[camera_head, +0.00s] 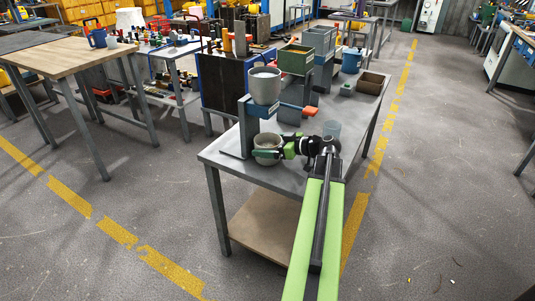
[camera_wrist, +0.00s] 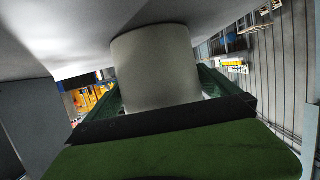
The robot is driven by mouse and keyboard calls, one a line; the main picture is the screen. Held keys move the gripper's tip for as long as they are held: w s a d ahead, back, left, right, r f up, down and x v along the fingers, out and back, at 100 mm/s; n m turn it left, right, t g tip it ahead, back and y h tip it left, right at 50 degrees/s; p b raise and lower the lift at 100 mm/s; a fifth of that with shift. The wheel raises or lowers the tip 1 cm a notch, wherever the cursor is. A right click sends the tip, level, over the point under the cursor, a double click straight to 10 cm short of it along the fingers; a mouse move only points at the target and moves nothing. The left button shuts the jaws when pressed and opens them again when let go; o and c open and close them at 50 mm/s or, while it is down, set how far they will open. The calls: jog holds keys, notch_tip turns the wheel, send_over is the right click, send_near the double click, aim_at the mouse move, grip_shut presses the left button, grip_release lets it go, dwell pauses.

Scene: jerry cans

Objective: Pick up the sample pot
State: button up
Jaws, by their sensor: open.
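A pale grey pot (camera_head: 267,141) stands low at the near left of the grey metal table (camera_head: 226,157), under a larger grey vessel (camera_head: 264,86) held on a blue-grey stand (camera_head: 245,125). I take the lower pot to be the sample pot. My gripper (camera_head: 272,152) is at this pot with its jaws open, a green finger in front of it. In the wrist view, a pale grey cylinder (camera_wrist: 155,65), apparently the pot, sits between the green fingers (camera_wrist: 160,107). Whether the fingers touch it cannot be told.
A clear cup (camera_head: 332,129) stands right of my gripper. An orange-ended part (camera_head: 310,111) sticks out right of the stand. Green and grey bins (camera_head: 297,59), a blue mug (camera_head: 351,60) and a brown tray (camera_head: 370,82) stand farther back. Floor to the right is clear.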

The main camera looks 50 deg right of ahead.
jog(key=c, duration=1.4)
notch_tip(320, 180, up, 8)
jog(key=p, duration=0.8)
jog(key=shift+c, duration=0.2)
jog(key=s+d, duration=0.2)
jog(key=s, duration=0.7)
jog(key=s+d, duration=0.2)
jog(key=s, duration=0.8)
jog(key=shift+s+d+f+b, duration=0.25)
jog(key=shift+d+f+b, duration=0.15)
jog(key=shift+f+b, duration=0.05)
